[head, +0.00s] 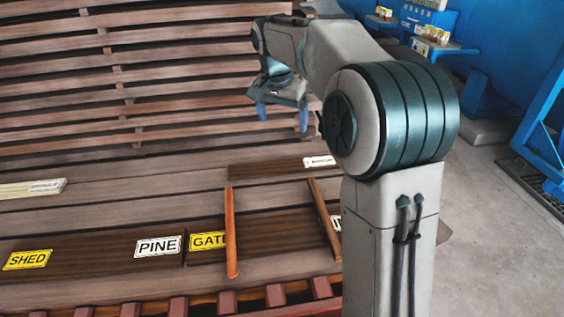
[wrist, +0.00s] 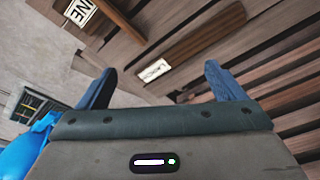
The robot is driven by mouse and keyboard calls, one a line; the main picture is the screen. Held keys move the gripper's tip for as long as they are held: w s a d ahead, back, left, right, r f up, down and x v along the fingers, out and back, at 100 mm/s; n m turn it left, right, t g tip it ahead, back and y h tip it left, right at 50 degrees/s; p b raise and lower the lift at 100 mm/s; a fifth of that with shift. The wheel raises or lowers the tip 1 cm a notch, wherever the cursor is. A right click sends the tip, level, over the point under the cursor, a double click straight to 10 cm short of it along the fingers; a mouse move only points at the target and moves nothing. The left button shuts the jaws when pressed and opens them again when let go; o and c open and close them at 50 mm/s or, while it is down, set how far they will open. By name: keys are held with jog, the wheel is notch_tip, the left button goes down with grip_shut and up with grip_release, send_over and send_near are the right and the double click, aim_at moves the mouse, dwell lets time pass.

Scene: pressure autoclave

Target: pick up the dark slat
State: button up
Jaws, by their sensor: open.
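The dark slat (head: 268,169) lies on the slatted wooden bench, behind the GATE board, with a small white label at its right end. In the wrist view the dark slat (wrist: 205,40) lies diagonally ahead, its labelled end nearest me and between the directions of my fingers. My gripper (head: 282,115) is open and empty, with its blue fingers apart. In the head view it appears above and beyond the slat, not touching it. The wrist view shows both fingertips of my gripper (wrist: 158,70) with the label between them in the picture.
Two reddish strips (head: 231,232) (head: 324,218) lie crosswise on the bench in front of the slat. A pale slat (head: 30,188) lies at the left. Boards with SHED (head: 27,260), PINE (head: 158,246) and GATE (head: 207,240) signs lie in front. A slatted back rises behind.

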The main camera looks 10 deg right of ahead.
jog(key=w+f+m+p, duration=0.2)
jog(key=w+f+m, duration=0.2)
jog(key=w, duration=0.8)
jog(key=m+g+b, duration=0.2)
jog(key=m+b, duration=0.3)
jog(key=m, duration=0.2)
send_over(284, 165)
jog(key=a, duration=0.1)
notch_tip(284, 165, down, 18)
jog(key=shift+s+a+f, duration=0.1)
jog(key=shift+a+f, duration=0.05)
jog(key=shift+d+f+p, duration=0.2)
jog(key=shift+f, duration=0.85)
jog(key=shift+d+f+p, duration=0.2)
jog(key=shift+f, duration=0.85)
jog(key=shift+d+f+p, duration=0.2)
jog(key=shift+f, duration=0.85)
jog(key=c, duration=1.4)
